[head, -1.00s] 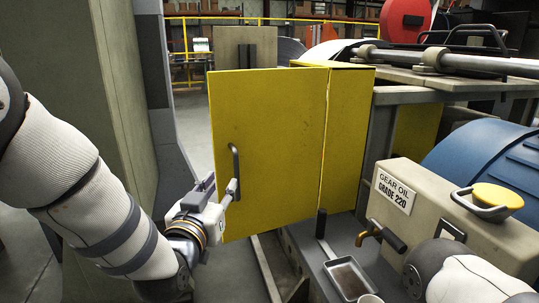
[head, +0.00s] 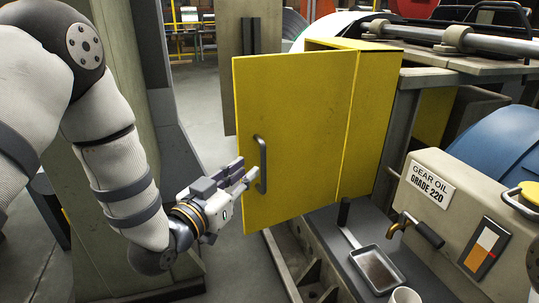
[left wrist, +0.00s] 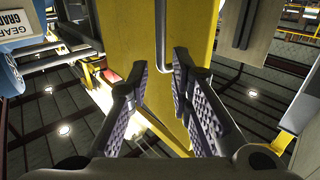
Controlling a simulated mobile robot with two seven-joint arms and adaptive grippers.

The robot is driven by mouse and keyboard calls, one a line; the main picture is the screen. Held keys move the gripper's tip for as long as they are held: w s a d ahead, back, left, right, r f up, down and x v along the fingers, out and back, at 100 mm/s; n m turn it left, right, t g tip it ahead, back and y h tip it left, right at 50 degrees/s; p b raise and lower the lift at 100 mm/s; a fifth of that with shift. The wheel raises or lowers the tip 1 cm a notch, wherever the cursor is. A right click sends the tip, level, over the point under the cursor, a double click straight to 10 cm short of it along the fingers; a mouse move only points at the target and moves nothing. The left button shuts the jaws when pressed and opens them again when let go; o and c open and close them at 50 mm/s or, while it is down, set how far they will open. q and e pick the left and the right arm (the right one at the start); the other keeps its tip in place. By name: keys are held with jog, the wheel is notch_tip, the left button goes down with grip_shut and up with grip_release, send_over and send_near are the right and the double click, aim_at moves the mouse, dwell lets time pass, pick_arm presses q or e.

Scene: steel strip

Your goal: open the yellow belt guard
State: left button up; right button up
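The yellow belt guard (head: 376,120) is a box with a flat yellow door (head: 295,110). The door stands swung out, reaching left past the box. A dark upright bar handle (head: 263,165) is on the door near its left edge. My left gripper (head: 252,180) is at the handle's lower part. In the left wrist view the two padded fingers (left wrist: 160,75) are apart, with the yellow door (left wrist: 201,30) beyond them.
A beige gear oil box (head: 445,225) with a tap stands at the right.

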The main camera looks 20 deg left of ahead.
aim_at(262, 158)
pick_arm(q)
jog(key=x, duration=0.7)
jog(key=shift+w+f+b, duration=0.25)
jog(key=shift+w+b, duration=0.05)
jog(key=shift+b, duration=0.1)
jog(key=shift+w+d+r, duration=0.1)
jog(key=shift+w+d, duration=0.05)
jog(key=shift+w, duration=0.3)
grip_shut()
